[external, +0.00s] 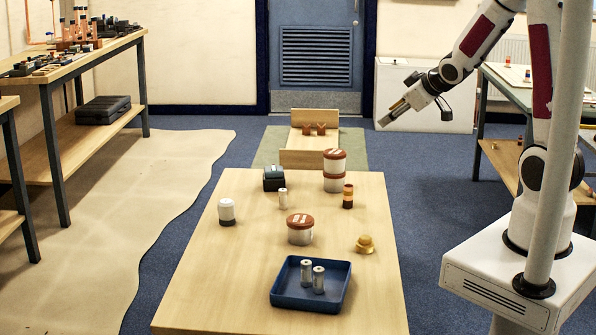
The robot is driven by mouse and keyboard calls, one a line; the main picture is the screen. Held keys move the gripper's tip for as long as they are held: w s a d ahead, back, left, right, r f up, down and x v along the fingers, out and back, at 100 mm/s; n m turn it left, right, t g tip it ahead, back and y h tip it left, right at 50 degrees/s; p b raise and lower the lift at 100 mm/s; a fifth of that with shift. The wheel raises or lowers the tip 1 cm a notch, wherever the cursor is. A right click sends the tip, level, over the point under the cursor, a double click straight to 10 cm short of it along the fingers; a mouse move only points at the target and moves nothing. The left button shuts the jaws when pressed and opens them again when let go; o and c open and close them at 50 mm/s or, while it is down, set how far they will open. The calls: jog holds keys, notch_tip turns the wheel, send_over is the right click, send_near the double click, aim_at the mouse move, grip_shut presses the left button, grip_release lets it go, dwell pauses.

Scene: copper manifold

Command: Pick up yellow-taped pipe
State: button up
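A short upright copper-brown pipe piece (348,196) with darker bands and a paler orange-yellow band stands at the right of the wooden table. It is the only banded pipe I make out on this table, and its tape colour is hard to tell at this size. My gripper (391,113) hangs in the air beyond the table, up and to the right of the pipe piece and well apart from it. It points down and left. Its fingers are too small to show whether they are open or shut.
On the wooden table (215,290) are a blue tray (283,297) with two silver cylinders, brown-lidded tubs (300,236), a white jar (227,211), a dark block (273,178), a silver cylinder (283,198) and a yellow knob-like fitting (365,244). A rack with copper fittings (314,129) stands beyond.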

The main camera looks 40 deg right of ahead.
aim_at(352, 189)
jog(key=w+a+f+n+t+y, duration=0.1)
jog(key=w+f+n+t+y, duration=0.15)
jog(key=w+f, duration=0.5)
jog(key=s+a+f+y, duration=0.1)
jog(key=f, duration=0.3)
jog(key=s+a+f+t+y, duration=0.1)
jog(key=f+y, duration=0.1)
jog(key=f, duration=0.2)
jog(key=s+a+f+t+y, duration=0.1)
jog(key=f+y, duration=0.1)
jog(key=f, duration=0.1)
jog(key=shift+s+a+f+y, duration=0.25)
jog(key=shift+s+a+f, duration=0.1)
jog(key=shift+f, duration=0.05)
jog(key=shift+s+a+f+m+t, duration=0.2)
jog(key=shift+s+f+m+t, duration=0.15)
jog(key=shift+s+f, duration=0.55)
jog(key=shift+s+f+m+t+y, duration=0.15)
jog(key=shift+s+t, duration=0.05)
jog(key=shift+s, duration=0.25)
jog(key=shift+s+f+m+t+y, duration=0.15)
jog(key=shift+s+t, duration=0.05)
jog(key=shift+s, duration=0.2)
jog(key=shift+w+a, duration=0.1)
jog(key=shift+x, duration=1.2)
jog(key=shift+w, duration=0.1)
